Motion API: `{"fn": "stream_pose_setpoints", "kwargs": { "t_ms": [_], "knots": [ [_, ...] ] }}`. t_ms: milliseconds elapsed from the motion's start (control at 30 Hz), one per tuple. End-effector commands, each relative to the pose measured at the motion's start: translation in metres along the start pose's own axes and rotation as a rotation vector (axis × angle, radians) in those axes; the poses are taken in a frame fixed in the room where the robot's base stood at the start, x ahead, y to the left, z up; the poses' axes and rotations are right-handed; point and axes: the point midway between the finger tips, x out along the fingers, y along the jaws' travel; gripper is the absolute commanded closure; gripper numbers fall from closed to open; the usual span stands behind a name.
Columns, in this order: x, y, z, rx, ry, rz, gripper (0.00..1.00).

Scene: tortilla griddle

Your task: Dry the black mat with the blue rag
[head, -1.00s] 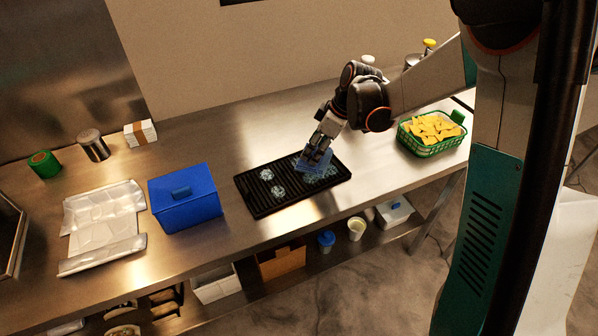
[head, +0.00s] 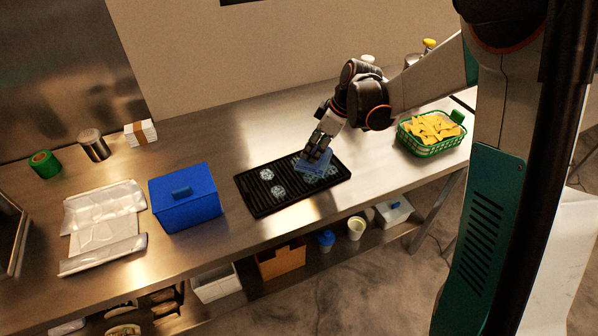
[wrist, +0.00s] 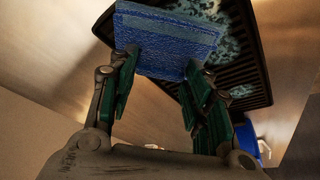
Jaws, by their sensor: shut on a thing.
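The black mat (head: 248,188) is a ribbed rectangle lying on the steel counter, and it also shows in the wrist view (wrist: 262,85). Pale, bluish wet patches show on it: two at its left and middle (head: 277,192), and more beside the rag on the right. The blue rag (head: 314,166) is over the right part of the mat; I cannot tell whether it touches. My gripper (head: 320,152) is shut on the rag. In the wrist view the rag (wrist: 165,40) sits between the fingertips (wrist: 160,68) and hides part of the mat.
A blue lidded box (head: 190,205) stands left of the mat. Crumpled foil (head: 103,225) lies farther left. A green basket of yellow chips (head: 432,140) stands to the right. The shelf below holds a white cup (head: 356,230). The counter behind the mat is clear.

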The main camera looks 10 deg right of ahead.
Motion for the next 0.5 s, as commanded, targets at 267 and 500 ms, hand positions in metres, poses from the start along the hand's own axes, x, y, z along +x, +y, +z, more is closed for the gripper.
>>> {"fn": "stream_pose_setpoints", "kwargs": {
  "t_ms": [267,500],
  "knots": [
    [0.004,-0.022,-0.009,-0.003,0.0,-0.003,0.77],
    [0.008,-0.043,-0.017,-0.003,0.0,-0.002,0.77]
  ]
}}
